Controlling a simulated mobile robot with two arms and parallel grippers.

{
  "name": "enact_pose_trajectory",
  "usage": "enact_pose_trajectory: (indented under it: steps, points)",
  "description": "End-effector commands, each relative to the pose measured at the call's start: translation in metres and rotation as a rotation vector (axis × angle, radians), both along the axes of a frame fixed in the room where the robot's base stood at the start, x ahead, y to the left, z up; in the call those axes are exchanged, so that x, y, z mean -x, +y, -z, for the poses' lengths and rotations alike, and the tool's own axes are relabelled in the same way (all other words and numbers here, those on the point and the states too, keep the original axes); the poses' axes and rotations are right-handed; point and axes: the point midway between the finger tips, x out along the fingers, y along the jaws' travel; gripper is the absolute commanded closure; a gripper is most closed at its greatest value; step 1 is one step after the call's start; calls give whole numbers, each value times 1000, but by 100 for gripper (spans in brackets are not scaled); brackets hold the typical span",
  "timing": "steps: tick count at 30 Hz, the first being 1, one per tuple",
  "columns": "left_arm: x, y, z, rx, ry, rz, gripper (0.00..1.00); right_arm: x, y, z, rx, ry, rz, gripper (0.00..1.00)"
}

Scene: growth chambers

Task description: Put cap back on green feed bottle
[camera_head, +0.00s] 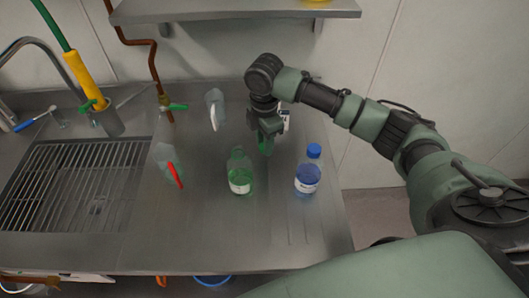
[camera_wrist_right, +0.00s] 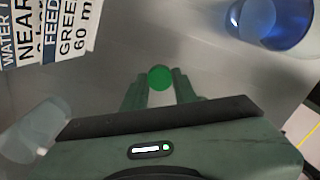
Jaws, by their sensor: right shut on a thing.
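The green feed bottle (camera_head: 240,175) stands upright on the steel counter, with a white label and no cap visible on its neck. My right gripper (camera_head: 266,141) is just behind and to the right of it, pointing down. It is shut on the round green cap (camera_wrist_right: 160,77), which shows between the fingertips in the right wrist view. The cap is apart from the bottle; its exact height above the counter is hard to tell. My left gripper is not in view.
A blue bottle (camera_head: 307,178) with a blue cap stands right of the green one. A clear jug with a red handle (camera_head: 175,175) and another with a white handle (camera_head: 214,115) stand left and behind. A printed sign (camera_wrist_right: 50,28) is behind the gripper. A sink grate (camera_head: 70,185) lies left.

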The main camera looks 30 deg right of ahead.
Motion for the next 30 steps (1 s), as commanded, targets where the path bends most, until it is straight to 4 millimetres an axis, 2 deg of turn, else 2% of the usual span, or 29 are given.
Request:
enact_pose_trajectory:
  steps: [9, 16, 21, 30]
  points:
    - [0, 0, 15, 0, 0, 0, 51, -1, 0, -82, 0, -5, 0, 100]
    - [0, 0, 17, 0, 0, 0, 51, -1, 0, -125, 2, -3, 0, 100]
    - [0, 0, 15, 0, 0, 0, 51, -1, 0, -140, 1, -1, 1, 100]
    - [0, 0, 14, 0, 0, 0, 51, 0, 0, -144, 0, 1, 1, 100]
